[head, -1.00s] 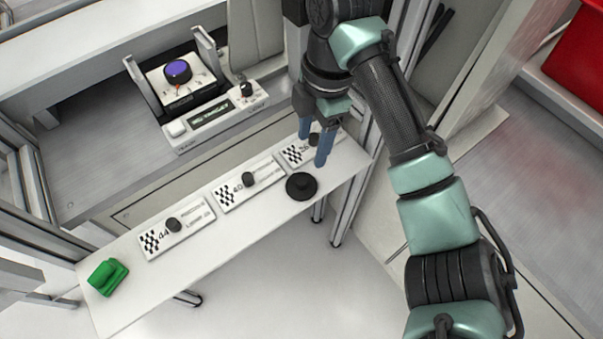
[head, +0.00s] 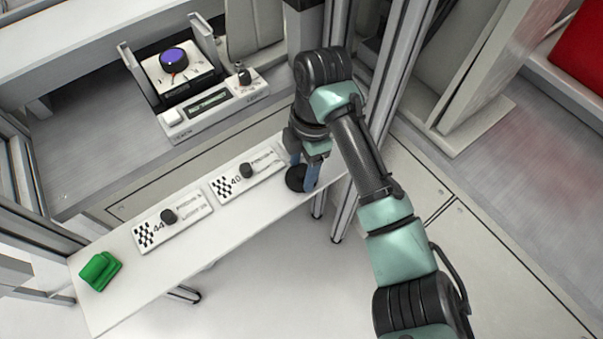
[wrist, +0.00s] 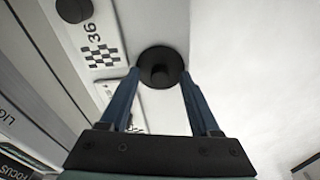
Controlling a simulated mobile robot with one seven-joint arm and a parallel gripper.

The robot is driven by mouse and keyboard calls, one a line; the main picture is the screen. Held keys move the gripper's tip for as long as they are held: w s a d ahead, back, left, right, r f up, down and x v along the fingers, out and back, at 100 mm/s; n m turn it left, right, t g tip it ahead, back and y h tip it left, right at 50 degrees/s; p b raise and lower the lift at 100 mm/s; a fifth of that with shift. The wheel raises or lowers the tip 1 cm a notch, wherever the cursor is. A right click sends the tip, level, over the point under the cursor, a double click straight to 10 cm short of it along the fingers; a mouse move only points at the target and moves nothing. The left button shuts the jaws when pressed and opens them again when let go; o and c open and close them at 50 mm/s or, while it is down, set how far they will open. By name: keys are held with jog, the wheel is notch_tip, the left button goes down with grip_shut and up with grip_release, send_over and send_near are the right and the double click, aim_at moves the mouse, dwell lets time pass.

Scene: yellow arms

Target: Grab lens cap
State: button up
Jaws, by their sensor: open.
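The lens cap appears to be the round black disc with a small raised knob (head: 294,180). It lies on the white shelf (head: 235,213) near its right end. In the wrist view the disc (wrist: 161,57) sits just beyond and between the fingertips. My gripper (head: 302,174) has two blue fingers and is open over the disc, with one finger partly covering it in the head view. In the wrist view my gripper (wrist: 160,74) has nothing clamped, and I cannot tell whether a fingertip touches the disc's rim.
White plates marked 44 (head: 187,222) and 40 (head: 262,181), each with a black knob, lie along the shelf. A green object (head: 99,271) is at the left end. A device with a purple-topped dial (head: 172,62) stands behind.

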grip_shut()
jog(key=shift+r, duration=0.1)
dwell(0.3)
